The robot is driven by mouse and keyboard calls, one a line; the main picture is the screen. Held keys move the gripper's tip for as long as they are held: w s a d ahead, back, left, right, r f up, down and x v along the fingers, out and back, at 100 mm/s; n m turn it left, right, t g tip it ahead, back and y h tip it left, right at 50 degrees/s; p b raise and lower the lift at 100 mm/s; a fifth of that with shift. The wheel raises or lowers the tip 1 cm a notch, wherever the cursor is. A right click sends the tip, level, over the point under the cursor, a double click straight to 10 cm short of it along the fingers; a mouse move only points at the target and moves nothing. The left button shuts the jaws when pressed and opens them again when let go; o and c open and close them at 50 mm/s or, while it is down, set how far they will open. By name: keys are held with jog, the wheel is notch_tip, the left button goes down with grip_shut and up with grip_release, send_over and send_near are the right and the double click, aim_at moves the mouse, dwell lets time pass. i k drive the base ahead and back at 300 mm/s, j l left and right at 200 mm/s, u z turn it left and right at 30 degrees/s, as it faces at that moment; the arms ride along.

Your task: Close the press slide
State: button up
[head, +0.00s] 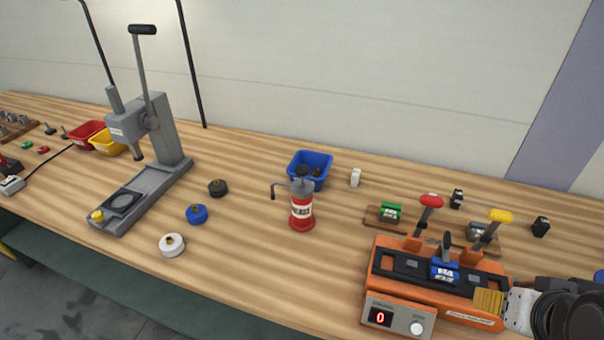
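The grey lever press (160,130) stands at the left of the bench, its long handle with a black grip pointing up. Its press slide (122,203) lies low on the base, well in front of the ram, with a dark plate on it and a yellow knob (97,216) at its front end. The slide looks drawn out toward the bench's front edge. My gripper (503,307) is at the lower right, beside the orange machine and far from the press. Dark parts of my arm partly hide it, so its opening is unclear.
Black, blue (197,214) and white (172,245) round pieces lie right of the press. A red canister (302,208) and blue bin (310,165) stand mid-bench. The orange machine (435,285), with red and yellow levers, fills the right front. Red and yellow bins sit left of the press.

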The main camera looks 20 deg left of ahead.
aim_at(120, 204)
jog(key=u, duration=2.25)
jog(key=i+j, duration=0.15)
jog(key=i, duration=0.4)
jog(key=i+j+u, duration=0.1)
jog(key=i, duration=0.45)
